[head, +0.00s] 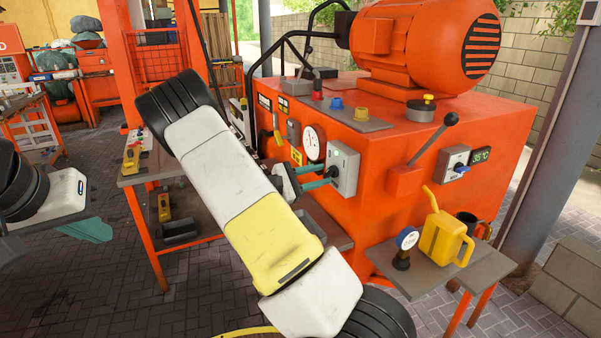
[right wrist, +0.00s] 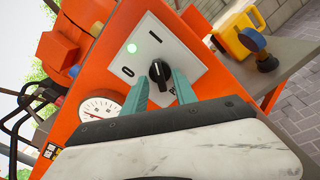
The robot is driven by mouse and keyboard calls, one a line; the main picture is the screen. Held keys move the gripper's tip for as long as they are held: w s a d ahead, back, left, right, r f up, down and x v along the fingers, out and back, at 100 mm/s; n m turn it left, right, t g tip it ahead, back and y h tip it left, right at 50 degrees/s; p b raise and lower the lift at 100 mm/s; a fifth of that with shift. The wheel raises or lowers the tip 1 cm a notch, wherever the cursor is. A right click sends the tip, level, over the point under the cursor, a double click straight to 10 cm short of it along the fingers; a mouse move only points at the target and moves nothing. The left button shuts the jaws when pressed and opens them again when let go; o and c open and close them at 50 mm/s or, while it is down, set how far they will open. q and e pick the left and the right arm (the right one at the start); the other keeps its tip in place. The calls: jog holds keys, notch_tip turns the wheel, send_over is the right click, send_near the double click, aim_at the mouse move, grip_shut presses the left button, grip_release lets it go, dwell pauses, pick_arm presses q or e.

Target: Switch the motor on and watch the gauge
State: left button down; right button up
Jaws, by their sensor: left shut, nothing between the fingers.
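The orange motor (head: 425,45) sits on top of an orange cabinet (head: 375,210). My right gripper (head: 313,180) is at a pale switch plate (head: 345,168) on the cabinet's front. In the right wrist view, its teal fingers (right wrist: 162,85) stand on either side of the black rotary knob (right wrist: 160,72); whether they grip it is unclear. A green lamp (right wrist: 131,48) on the plate looks lit. The round white gauge (head: 313,143) is left of the plate; it also shows in the right wrist view (right wrist: 98,108). Its reading is too small to tell. My left gripper (head: 92,230) is shut and empty, far left.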

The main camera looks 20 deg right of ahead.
jog(key=a, duration=0.6)
jog(key=shift+s+a, duration=0.25)
jog(key=shift+a, duration=0.1)
jog(key=s+m+g+y, duration=0.3)
jog(key=s+m+y, duration=0.3)
jog(key=s+y, duration=0.55)
jog(key=s+a+r+m+t+y, duration=0.5)
jog(key=s+a+r+t+y, duration=0.3)
jog(key=s+a+r, duration=0.5)
jog(key=shift+s+r+y, duration=0.3)
jog(key=shift+r+y, duration=0.05)
jog(key=shift+r, duration=0.05)
jog(key=shift+a, duration=0.1)
dwell(0.9)
